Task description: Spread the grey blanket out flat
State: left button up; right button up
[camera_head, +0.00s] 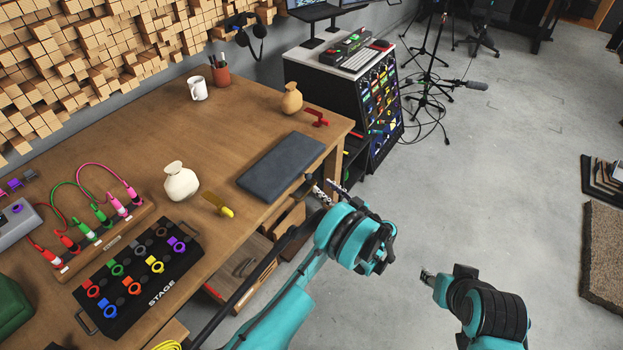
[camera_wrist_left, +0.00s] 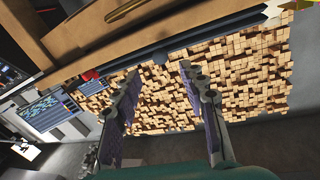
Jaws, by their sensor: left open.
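The grey blanket (camera_head: 282,166) lies on the wooden table near its right front edge, as a dark blue-grey, neatly folded rectangle. In the left wrist view a dark strip that looks like the blanket (camera_wrist_left: 205,32) runs across the top, beyond the fingertips. My left gripper (camera_head: 328,188) is just off the table's front edge, to the right of the blanket and apart from it. In the left wrist view its two fingers (camera_wrist_left: 158,75) are spread wide with nothing between them. My right gripper (camera_head: 427,277) is over the floor, away from the table; its jaws are too unclear to read.
On the table (camera_head: 240,115) stand a cream vase (camera_head: 181,182), a tan vase (camera_head: 292,99), a white mug (camera_head: 197,88) and a pen cup (camera_head: 221,74). A yellow-handled tool (camera_head: 222,208) lies left of the blanket, a red item (camera_head: 317,117) behind it. Bare wood lies behind the blanket.

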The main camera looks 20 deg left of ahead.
pick_arm(q)
jog(key=b+x, duration=0.2)
jog(key=x, duration=0.5)
grip_shut()
